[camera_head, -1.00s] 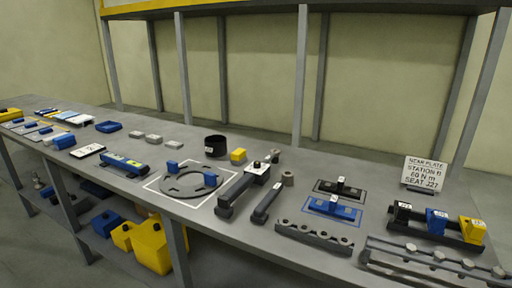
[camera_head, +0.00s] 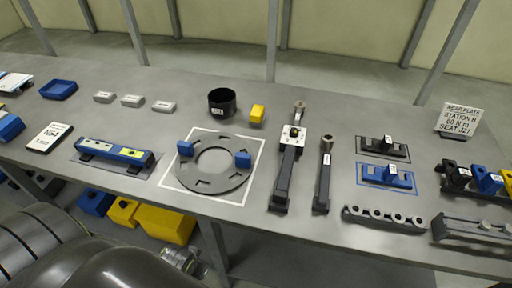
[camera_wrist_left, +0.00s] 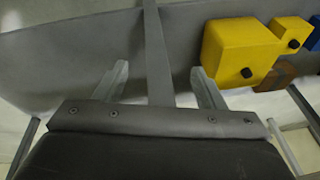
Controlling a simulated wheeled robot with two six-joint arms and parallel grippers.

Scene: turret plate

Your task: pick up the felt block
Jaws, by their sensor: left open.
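No block in view is clearly marked as felt. My right gripper is not in view.
The black cup (camera_head: 222,102) is open-topped. A ring plate (camera_head: 213,186) with two blue blocks lies in a white outline. A clamp-like tool (camera_head: 289,160) and blue fixture (camera_head: 386,175) stand to the right. Yellow bins (camera_wrist_left: 236,52) sit under the bench. Bare bench surrounds the grey blocks.

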